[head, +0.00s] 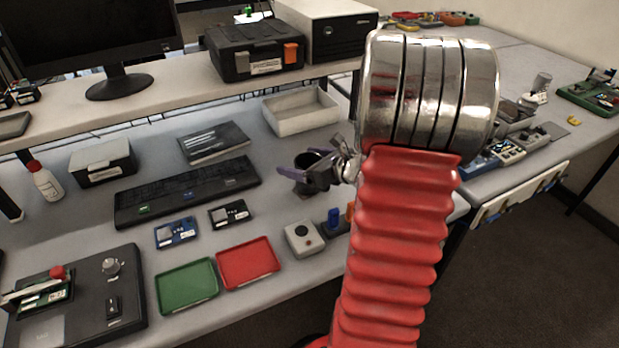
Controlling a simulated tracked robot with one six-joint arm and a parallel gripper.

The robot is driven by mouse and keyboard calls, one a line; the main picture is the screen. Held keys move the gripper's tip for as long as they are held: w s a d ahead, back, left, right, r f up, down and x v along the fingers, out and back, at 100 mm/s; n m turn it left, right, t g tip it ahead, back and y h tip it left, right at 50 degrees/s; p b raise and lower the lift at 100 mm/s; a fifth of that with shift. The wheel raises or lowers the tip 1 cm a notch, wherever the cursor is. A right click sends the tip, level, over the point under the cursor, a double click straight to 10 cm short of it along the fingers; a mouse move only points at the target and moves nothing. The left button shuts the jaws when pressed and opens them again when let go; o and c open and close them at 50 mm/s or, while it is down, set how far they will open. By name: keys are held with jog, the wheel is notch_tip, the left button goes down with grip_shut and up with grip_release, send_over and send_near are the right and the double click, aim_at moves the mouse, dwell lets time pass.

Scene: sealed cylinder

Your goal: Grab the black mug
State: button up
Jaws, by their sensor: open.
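The black mug (309,160) stands on the grey bench right of the keyboard, its dark round rim facing up. My gripper (303,174) reaches in from the right at the mug, with purple-edged fingers spread apart. The fingers overlap the mug in the picture and hide part of its body. They look open around or just beside the mug; I cannot tell whether they touch it. The mug's handle is not clearly visible.
A black keyboard (188,190) lies left of the mug, and an off-white open tray (300,112) is behind it. Red (248,262) and green (187,285) trays, and a grey button box (303,239), are in front. A raised shelf (190,92) runs behind.

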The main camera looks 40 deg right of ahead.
jog(key=shift+c, duration=0.5)
jog(key=c, duration=1.3)
jog(key=shift+r, duration=0.1)
notch_tip(320, 180, up, 10)
jog(key=shift+f, duration=0.1)
dwell(0.5)
